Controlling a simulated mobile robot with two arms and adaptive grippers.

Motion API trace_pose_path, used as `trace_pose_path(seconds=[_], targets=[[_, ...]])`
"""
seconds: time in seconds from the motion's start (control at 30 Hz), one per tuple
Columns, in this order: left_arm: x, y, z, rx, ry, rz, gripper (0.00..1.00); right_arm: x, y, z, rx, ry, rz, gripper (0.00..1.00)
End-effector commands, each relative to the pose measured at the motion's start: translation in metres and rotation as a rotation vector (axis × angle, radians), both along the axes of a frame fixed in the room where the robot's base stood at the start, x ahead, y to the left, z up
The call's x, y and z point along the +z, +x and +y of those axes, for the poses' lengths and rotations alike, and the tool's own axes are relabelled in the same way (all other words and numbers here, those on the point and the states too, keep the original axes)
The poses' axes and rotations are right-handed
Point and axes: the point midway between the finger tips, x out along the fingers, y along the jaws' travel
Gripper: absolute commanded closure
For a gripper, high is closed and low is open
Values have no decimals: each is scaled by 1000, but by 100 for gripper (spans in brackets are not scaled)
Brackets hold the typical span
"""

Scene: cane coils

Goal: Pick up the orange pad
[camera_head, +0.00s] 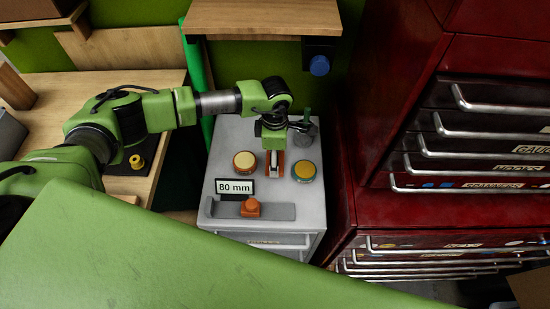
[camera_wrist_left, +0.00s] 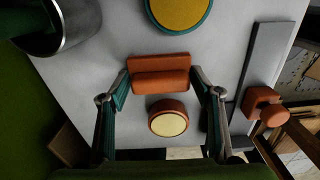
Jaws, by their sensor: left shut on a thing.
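The orange pad (camera_wrist_left: 160,74) is a flat orange-brown piece with a raised bar, between the fingertips in the left wrist view. My left gripper (camera_wrist_left: 160,82) is shut on it, one finger at each end of the bar. In the head view my left gripper (camera_head: 274,168) points down over the grey cabinet top, and orange edges of the pad (camera_head: 281,164) show beside the fingers. I cannot tell whether the pad touches the cabinet top. My right gripper is not in view.
On the grey cabinet top (camera_head: 225,140), an orange round tin (camera_head: 245,161) and a teal one with a yellow lid (camera_head: 305,171) flank the gripper. A metal cup (camera_head: 303,135) stands behind. An orange slider (camera_head: 251,208) on a grey bar and an "80 mm" sign (camera_head: 234,187) are in front.

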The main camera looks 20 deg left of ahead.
Motion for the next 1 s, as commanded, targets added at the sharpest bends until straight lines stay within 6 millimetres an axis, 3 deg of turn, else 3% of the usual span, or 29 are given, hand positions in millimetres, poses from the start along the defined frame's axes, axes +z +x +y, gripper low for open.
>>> trace_pose_path(seconds=[0.17,0.33,0.47,0.67,1.0], targets=[[10,1,0,1,-1,-2,64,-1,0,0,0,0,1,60],[34,1,0,-2,-1,-4,64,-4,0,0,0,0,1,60],[51,-17,0,-3,-2,-3,64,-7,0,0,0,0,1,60],[91,-51,-1,-5,-2,-6,64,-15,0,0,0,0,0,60],[117,-114,-2,-3,0,-2,64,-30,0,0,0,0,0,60]])
